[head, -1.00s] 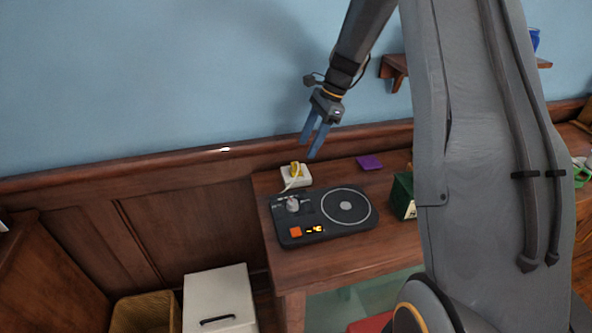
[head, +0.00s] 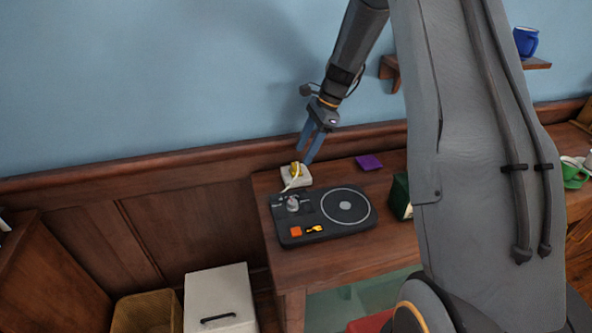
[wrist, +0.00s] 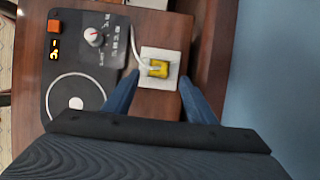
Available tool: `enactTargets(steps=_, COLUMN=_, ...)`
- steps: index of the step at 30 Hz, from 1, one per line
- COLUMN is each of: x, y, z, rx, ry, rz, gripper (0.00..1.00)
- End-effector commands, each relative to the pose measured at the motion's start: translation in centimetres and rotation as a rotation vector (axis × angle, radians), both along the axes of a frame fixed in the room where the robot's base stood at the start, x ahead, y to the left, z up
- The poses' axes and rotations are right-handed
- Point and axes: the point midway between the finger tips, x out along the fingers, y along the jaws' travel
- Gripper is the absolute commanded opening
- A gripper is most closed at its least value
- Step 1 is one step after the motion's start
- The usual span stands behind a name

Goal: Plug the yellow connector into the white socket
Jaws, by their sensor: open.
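The yellow connector (wrist: 158,69) shows at the white socket (wrist: 172,54), a pale square block on the wooden table. A white cable runs from the connector toward the dark device. I cannot tell whether the connector is seated in the socket or only rests on it. In the head view the connector (head: 295,168) and the socket (head: 304,180) are at the table's back left, next to the wall. My gripper (head: 305,157) is open and empty, its blue fingers pointing down just above them. In the wrist view its fingers (wrist: 158,98) lie either side of the connector.
A dark device with a round plate, knob and orange button (head: 322,216) sits in front of the socket. A purple piece (head: 369,162) and a dark green box (head: 400,196) lie to the right. The wood-panelled wall (head: 190,160) is close behind.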

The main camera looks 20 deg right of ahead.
Motion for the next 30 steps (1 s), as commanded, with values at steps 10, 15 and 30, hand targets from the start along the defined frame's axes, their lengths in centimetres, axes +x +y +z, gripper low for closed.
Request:
enactTargets(steps=10, x=-0.3, y=2.0, z=-3.3, rx=0.000, ry=0.004, rz=0.002, gripper=0.52)
enactTargets(steps=15, x=-0.2, y=2.5, z=-4.5, rx=0.000, ry=0.001, rz=0.000, gripper=0.52)
enactTargets(steps=30, x=-0.1, y=2.5, z=-4.6, rx=0.000, ry=0.000, rz=0.000, gripper=0.26)
